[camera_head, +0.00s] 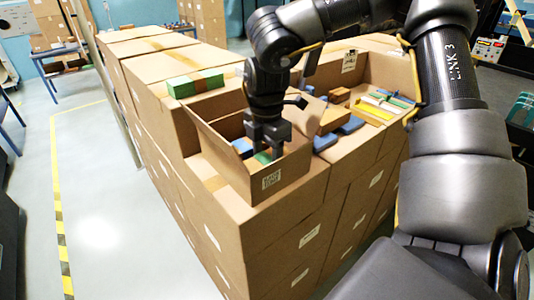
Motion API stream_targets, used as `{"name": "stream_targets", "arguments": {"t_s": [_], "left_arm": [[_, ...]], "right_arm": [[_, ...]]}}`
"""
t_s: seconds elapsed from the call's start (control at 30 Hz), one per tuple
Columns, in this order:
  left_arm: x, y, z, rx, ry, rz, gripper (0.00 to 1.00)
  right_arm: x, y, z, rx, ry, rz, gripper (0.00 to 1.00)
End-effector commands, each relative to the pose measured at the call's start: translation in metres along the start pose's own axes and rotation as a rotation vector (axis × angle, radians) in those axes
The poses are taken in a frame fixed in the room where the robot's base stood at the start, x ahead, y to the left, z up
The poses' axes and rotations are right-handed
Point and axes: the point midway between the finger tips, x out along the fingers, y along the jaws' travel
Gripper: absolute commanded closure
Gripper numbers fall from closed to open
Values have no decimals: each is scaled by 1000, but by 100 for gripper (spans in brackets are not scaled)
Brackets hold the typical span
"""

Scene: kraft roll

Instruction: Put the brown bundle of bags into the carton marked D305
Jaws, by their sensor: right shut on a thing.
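My right gripper (268,143) points down into an open carton (262,188) with raised flaps, on top of the stack. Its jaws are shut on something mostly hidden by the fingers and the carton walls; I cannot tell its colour. A green piece (262,157) shows right at the fingertips, and a blue bundle (242,147) lies at the left inside the same carton. A brown block (331,119) lies to the right of the gripper, possibly a bundle. My left gripper is not in view.
A large open carton (378,72) at the right holds blue (325,142), yellow (372,110) and other bundles. A green bundle with a brown band (195,83) lies on closed cartons at the left. Stacked cartons fill the middle. The floor (98,200) at the left is clear.

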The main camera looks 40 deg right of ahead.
Motion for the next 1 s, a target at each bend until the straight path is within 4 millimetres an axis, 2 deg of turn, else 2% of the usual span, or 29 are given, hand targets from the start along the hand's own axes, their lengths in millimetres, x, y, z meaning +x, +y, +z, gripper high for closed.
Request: {"name": "stream_targets", "arguments": {"t_s": [0.1, 0.43, 0.47, 0.5, 0.87, 1.0], "left_arm": [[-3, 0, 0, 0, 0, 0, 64], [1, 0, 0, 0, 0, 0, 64], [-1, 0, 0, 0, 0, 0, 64], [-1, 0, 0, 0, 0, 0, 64], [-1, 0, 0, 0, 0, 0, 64], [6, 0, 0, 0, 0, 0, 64]], "right_arm": [[8, 0, 0, 0, 0, 0, 77], [11, 0, 0, 0, -1, 2, 77], [10, 0, 0, 0, -1, 1, 42], [10, 0, 0, 1, 0, 1, 37], [6, 0, 0, 0, 0, 3, 37], [-13, 1, 0, 1, -1, 8, 37]]}}
